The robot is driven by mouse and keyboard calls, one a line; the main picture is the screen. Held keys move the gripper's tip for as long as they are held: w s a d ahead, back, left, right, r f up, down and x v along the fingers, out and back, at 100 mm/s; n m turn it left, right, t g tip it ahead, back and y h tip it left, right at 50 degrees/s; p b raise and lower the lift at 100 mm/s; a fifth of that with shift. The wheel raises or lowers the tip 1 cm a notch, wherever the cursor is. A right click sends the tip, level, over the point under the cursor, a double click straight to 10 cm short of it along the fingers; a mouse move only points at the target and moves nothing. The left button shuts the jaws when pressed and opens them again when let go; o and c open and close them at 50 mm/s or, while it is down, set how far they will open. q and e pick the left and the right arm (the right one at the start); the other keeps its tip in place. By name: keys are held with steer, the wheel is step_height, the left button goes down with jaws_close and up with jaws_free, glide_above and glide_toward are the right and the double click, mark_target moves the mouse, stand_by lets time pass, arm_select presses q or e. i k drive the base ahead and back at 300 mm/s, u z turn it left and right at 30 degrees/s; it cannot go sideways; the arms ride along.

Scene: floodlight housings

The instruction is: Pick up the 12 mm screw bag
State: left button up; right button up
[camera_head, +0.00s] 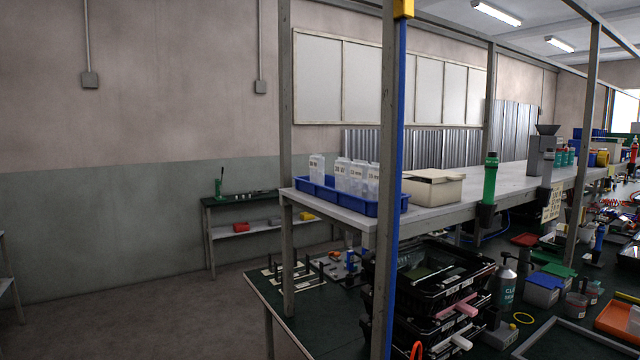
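Several small, pale, translucent bags with printed labels stand upright in a blue tray (330,195) on the upper shelf. One bag (316,168) stands apart at the tray's left end. The others (357,176) stand close together toward the middle and right. The labels are too small to read surely, so I cannot tell which bag is the 12 mm one. A blue-edged post hides part of the tray's right end. Neither of my grippers shows in the head view.
A cream box (432,188) sits right of the tray on the grey shelf (460,205). Upright posts (288,120) stand at the shelf's front. Below, black crates (440,285) and a spray bottle (506,283) crowd the green bench. The floor (130,315) at left is clear.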

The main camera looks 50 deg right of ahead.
mark_target(359, 169)
steer(key=i, duration=2.55)
steer(key=z, duration=2.7)
